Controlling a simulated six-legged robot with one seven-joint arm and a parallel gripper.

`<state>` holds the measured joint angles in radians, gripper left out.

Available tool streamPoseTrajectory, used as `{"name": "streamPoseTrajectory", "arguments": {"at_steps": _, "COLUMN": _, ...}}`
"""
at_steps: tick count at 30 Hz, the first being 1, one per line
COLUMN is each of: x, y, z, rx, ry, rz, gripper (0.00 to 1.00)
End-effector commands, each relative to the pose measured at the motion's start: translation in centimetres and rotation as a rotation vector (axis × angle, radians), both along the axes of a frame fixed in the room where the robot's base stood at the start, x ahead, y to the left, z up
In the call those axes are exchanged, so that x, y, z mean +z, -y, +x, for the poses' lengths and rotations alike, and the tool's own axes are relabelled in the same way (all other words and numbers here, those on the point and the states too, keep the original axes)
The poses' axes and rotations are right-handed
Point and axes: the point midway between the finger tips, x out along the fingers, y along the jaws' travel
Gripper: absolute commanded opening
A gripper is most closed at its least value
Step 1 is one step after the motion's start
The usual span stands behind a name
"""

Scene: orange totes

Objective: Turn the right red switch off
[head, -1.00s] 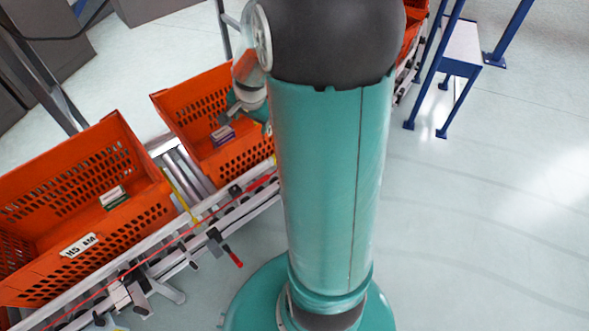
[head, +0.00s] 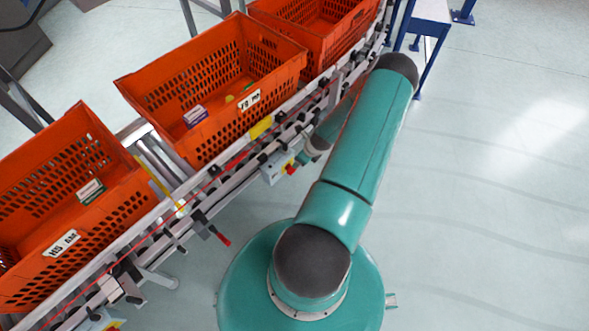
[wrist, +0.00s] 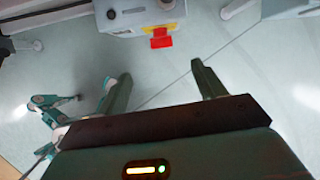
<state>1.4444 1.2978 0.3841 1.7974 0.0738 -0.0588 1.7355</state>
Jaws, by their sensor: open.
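The right red switch (head: 291,168) sits on a small grey box (head: 272,168) on the near side of the conveyor rail. In the wrist view, the red switch (wrist: 160,39) sticks out from a yellow patch on the grey box (wrist: 120,16). My gripper (wrist: 161,71) is open and empty. Its two fingers point towards the box, with the switch beyond the gap between their tips, apart from them. In the head view my arm's end is beside the box and the fingers are hard to make out. I cannot tell the switch's position.
Orange totes stand on the conveyor: one at left (head: 120,222), one in the middle (head: 225,137) and one behind (head: 345,45). A blue stand (head: 428,30) is at the back. Floor at right is clear.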

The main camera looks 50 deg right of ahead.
Motion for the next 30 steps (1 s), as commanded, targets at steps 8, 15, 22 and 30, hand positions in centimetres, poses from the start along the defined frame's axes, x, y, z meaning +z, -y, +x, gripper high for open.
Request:
{"name": "streamPoseTrajectory", "arguments": {"at_steps": 8, "x": -2.8, "y": 0.0, "z": -0.4, "rx": -0.088, "ry": 0.013, "rz": 0.03, "gripper": 0.69}}
{"name": "streamPoseTrajectory", "arguments": {"at_steps": 15, "x": -6.6, "y": 0.1, "z": 1.2, "rx": -0.085, "ry": 0.011, "rz": 0.03, "gripper": 0.69}}
{"name": "streamPoseTrajectory", "arguments": {"at_steps": 22, "x": -10.7, "y": 0.3, "z": 2.8, "rx": -0.084, "ry": 0.011, "rz": 0.029, "gripper": 0.69}}
{"name": "streamPoseTrajectory", "arguments": {"at_steps": 30, "x": -14.0, "y": 0.5, "z": 4.2, "rx": -0.084, "ry": 0.011, "rz": 0.028, "gripper": 0.69}}
